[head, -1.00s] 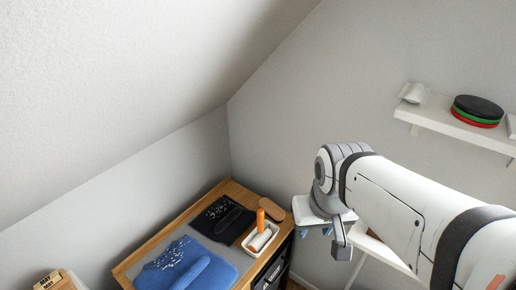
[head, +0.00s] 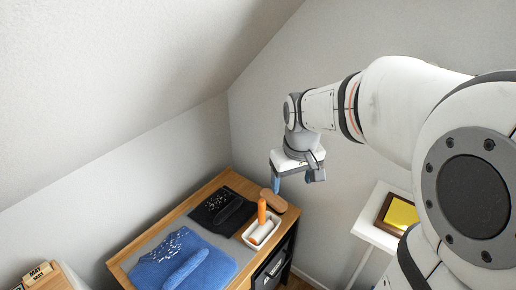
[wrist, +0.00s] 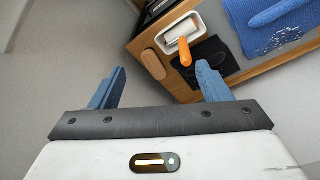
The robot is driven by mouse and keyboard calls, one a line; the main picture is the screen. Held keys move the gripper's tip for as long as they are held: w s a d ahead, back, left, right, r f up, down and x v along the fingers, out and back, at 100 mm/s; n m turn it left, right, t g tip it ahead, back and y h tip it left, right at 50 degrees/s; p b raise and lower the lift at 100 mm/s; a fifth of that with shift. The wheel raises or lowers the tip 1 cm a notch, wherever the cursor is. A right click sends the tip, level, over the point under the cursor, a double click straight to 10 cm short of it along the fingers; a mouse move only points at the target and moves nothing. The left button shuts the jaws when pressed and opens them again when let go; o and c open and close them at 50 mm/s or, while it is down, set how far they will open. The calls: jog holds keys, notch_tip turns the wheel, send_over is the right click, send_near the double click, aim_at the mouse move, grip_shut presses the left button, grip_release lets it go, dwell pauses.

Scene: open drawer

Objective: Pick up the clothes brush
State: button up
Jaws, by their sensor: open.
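The clothes brush seems to be the brown, rounded wooden block (head: 274,201) at the right back corner of the wooden cabinet top. It also shows in the wrist view (wrist: 152,64), lying near the top's edge, beside the white tray. Its bristles cannot be seen. My gripper (head: 297,180) is open and empty, with blue fingers, above and to the right of the brush in the head view. In the wrist view my gripper (wrist: 162,82) points down, and the brush shows beyond the fingertips, between them and nearer the left one. They are apart from it.
A black speckled cloth (head: 209,216) and a blue speckled cloth (head: 160,262) lie to the left. A white stand with a yellow framed item (head: 402,213) is at right.

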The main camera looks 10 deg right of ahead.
jog(key=w+f+n+g+b, duration=0.1)
jog(key=w+f+n+b, duration=0.25)
jog(key=w+f, duration=0.85)
jog(key=b, duration=0.3)
send_over(273, 198)
jog(key=s, duration=0.1)
jog(key=shift+n+g, duration=0.3)
jog(key=shift+n, duration=0.05)
notch_tip(273, 198, down, 10)
jog(key=shift+r, duration=0.2)
jog(key=f, duration=0.3)
jog(key=shift+w+f, duration=0.25)
jog(key=shift+f, duration=0.05)
jog(key=f, duration=0.5)
jog(key=shift+w+d+f+b, duration=0.1)
jog(key=shift+w+f+b, duration=0.05)
jog(key=shift+w+b, duration=0.15)
jog(key=c, duration=1.1)
notch_tip(273, 198, up, 10)
jog(key=shift+r+p, duration=0.1)
jog(key=shift+p, duration=0.35)
